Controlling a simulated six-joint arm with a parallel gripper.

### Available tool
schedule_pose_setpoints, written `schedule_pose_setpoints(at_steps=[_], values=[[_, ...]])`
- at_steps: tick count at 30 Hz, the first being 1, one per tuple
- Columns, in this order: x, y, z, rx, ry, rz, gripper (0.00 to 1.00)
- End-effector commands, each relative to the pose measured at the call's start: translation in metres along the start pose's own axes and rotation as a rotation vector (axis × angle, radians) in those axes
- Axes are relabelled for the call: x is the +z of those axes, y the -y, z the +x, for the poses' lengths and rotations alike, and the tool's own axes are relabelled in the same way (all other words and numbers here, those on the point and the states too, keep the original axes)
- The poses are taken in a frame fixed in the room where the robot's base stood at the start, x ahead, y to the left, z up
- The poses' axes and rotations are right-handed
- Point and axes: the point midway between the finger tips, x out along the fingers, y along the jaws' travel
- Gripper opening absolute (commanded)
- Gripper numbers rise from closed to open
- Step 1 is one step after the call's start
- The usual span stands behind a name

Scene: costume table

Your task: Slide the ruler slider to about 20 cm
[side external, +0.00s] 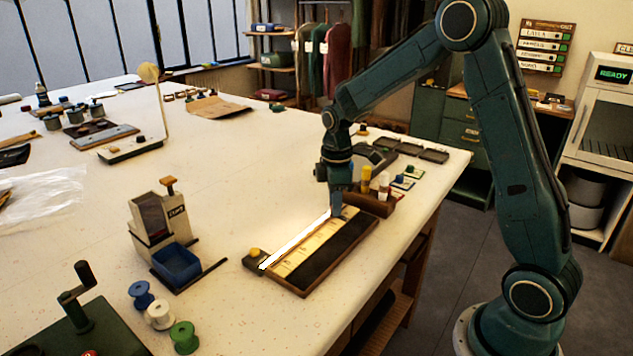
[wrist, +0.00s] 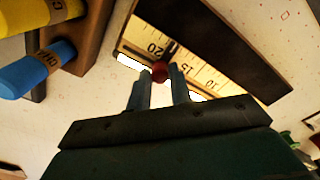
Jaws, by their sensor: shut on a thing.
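The ruler (side external: 298,258) is a pale scale in a wooden-framed board with a dark panel (side external: 328,252), lying on the table. In the wrist view the scale (wrist: 204,75) shows the numbers 20, 15 and 10. My gripper (side external: 335,214) is low over the far end of the ruler. In the wrist view its fingers (wrist: 160,75) are shut on the slider's red knob (wrist: 159,71). The slider's dark pointer (wrist: 169,47) lies between the 20 and 15 numerals, close beside the 20. In the side view my fingers hide the knob.
A wooden holder (side external: 372,205) with yellow, red and white pieces stands right beside my gripper; blue and yellow pieces (wrist: 35,72) show close in the wrist view. A yellow-topped dark block (side external: 254,260) sits at the ruler's near end. A stamp press (side external: 158,222) and spools (side external: 160,315) stand left.

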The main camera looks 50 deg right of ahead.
Motion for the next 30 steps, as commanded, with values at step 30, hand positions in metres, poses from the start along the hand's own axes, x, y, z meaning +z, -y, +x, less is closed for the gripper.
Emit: schedule_pose_setpoints(at_steps=[30], values=[[-0.001, 0.0, -0.057, 0.004, -0.003, 0.0, 0.43]])
